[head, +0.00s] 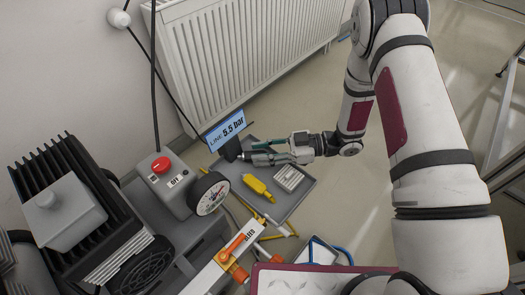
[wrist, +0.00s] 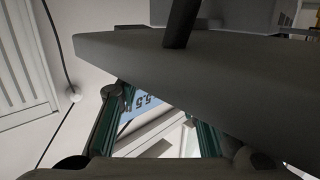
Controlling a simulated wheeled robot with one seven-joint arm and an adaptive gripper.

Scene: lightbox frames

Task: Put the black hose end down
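My gripper (head: 262,152) reaches in from the right over the far part of the grey tray (head: 298,196) in the head view. Its two green-padded fingers show apart in the wrist view (wrist: 155,125), with a gap between them. The display and a pale surface show through that gap, and I see nothing held. I cannot make out the black hose end for certain. A dark upright piece (head: 231,149) stands just left of my fingertips, below the display, and I cannot tell what it is. A dark rod (wrist: 182,22) also shows in the wrist view.
A yellow tool (head: 258,187) and a pale ribbed block (head: 289,178) lie on the tray. The display (head: 225,130) reads 5.5 bar. A round gauge (head: 209,194), a red button (head: 161,165) and an orange valve handle (head: 235,243) stand left. A radiator (head: 240,55) is behind.

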